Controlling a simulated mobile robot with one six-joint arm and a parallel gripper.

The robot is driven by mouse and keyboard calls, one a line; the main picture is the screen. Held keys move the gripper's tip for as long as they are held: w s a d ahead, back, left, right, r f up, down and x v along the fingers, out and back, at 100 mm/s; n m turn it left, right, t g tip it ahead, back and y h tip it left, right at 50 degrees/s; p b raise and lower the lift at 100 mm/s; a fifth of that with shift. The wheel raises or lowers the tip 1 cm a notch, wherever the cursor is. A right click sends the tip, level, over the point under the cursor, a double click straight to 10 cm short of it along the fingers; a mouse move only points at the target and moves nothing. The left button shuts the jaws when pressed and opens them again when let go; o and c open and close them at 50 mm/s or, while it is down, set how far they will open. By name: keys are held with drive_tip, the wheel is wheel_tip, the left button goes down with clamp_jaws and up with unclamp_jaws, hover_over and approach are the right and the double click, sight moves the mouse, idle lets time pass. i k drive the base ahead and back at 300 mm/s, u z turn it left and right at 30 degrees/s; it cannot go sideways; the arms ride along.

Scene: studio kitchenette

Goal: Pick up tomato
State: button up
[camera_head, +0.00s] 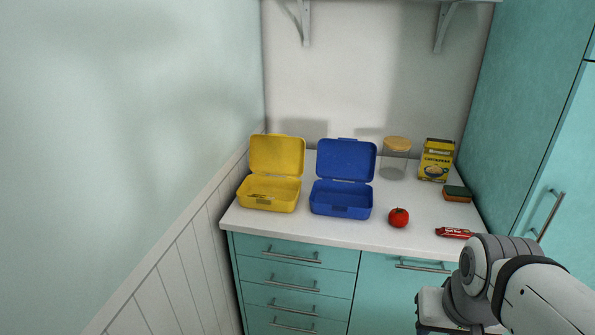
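A red tomato (399,218) sits on the white countertop (300,227), near its front edge and to the right of the blue lunchbox. Part of my arm shows at the lower right, in front of the teal cabinets and below the counter top. My gripper's fingers cannot be made out, so whether it is open or shut does not show. The tomato is fully visible, with nothing touching it.
An open yellow lunchbox (270,194) and an open blue lunchbox (341,200) stand left of the tomato. A red snack bar (453,232), a sponge (457,193), a yellow box (436,161) and a lidded jar (395,163) are on the right. A tall teal cabinet borders the right side.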

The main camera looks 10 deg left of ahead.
sight(398, 217)
drive_tip(key=u, duration=0.6)
drive_tip(key=i, duration=1.2)
drive_tip(key=u, duration=0.4)
drive_tip(key=k, duration=1.3)
drive_tip(key=z, duration=0.55)
drive_tip(key=i, duration=1.35)
drive_tip(key=z, duration=0.45)
drive_tip(key=k, duration=0.15)
